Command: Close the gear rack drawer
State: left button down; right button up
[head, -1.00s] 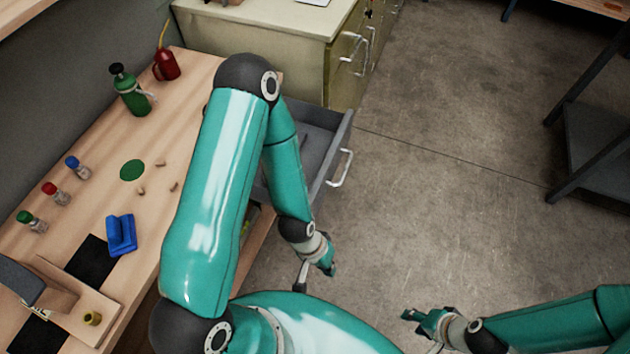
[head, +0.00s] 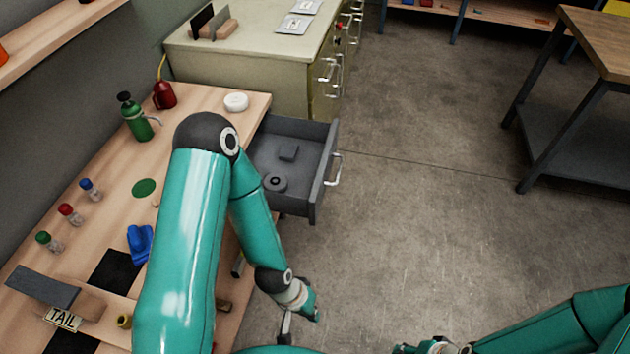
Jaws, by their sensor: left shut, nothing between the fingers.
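A grey drawer (head: 322,185) stands pulled out from the right side of the wooden workbench (head: 183,110). Its silver handle (head: 335,169) is on its outer face, towards the right. A small dark block and a dark round part lie inside. My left gripper (head: 312,316) is shut and empty, over the floor nearer to me than the drawer and apart from it. My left arm covers part of the bench and the drawer's near left part. My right gripper (head: 405,349) is at the bottom edge, cut off by the frame, far from the drawer; its fingers are unclear.
A beige cabinet (head: 240,70) with silver handles stands just beyond the drawer. Bottles, a blue part (head: 140,244) and a TAIL plate (head: 62,319) are on the bench. A dark-framed table (head: 560,120) stands at the right. The floor right of the drawer is clear.

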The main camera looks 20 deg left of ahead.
aim_at(308, 176)
jog(key=z, duration=0.15)
jog(key=i, duration=0.9)
jog(key=u, duration=0.05)
